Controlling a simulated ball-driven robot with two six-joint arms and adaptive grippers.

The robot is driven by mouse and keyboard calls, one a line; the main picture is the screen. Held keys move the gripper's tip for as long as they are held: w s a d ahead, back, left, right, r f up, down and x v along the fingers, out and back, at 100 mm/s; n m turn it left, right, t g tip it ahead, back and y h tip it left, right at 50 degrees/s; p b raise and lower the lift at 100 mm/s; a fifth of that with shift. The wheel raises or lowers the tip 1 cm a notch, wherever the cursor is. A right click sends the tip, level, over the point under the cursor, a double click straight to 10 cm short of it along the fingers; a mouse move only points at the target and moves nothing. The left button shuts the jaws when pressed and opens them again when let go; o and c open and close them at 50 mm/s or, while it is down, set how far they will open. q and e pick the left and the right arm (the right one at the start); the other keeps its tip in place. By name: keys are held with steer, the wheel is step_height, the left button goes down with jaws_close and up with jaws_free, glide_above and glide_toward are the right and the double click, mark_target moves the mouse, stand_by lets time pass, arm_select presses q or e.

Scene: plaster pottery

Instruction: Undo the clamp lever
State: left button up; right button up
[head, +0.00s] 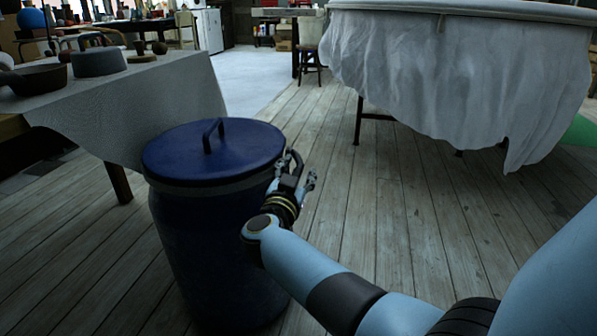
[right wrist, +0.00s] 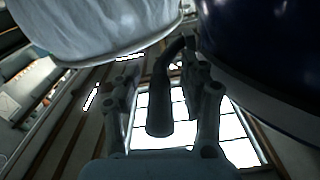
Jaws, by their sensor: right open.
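A dark blue drum (head: 205,255) stands on the wooden floor, with a blue lid (head: 240,155) and a grey band around the rim. My right gripper (head: 297,173) is open at the drum's right side, just below the lid's edge. In the right wrist view, the dark curved clamp lever (right wrist: 159,105) hangs between the spread fingers of the gripper (right wrist: 160,75). It lies nearer the right finger; I cannot tell whether they touch. The lever's joint at the drum is partly hidden behind that finger. My left gripper is out of view.
A cloth-covered table (head: 170,95) with bowls and pots stands close behind the drum at left. A large round table draped in white cloth (head: 450,75) stands at back right. The plank floor between them is clear.

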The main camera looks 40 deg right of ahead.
jaws_close()
stand_by(0.5)
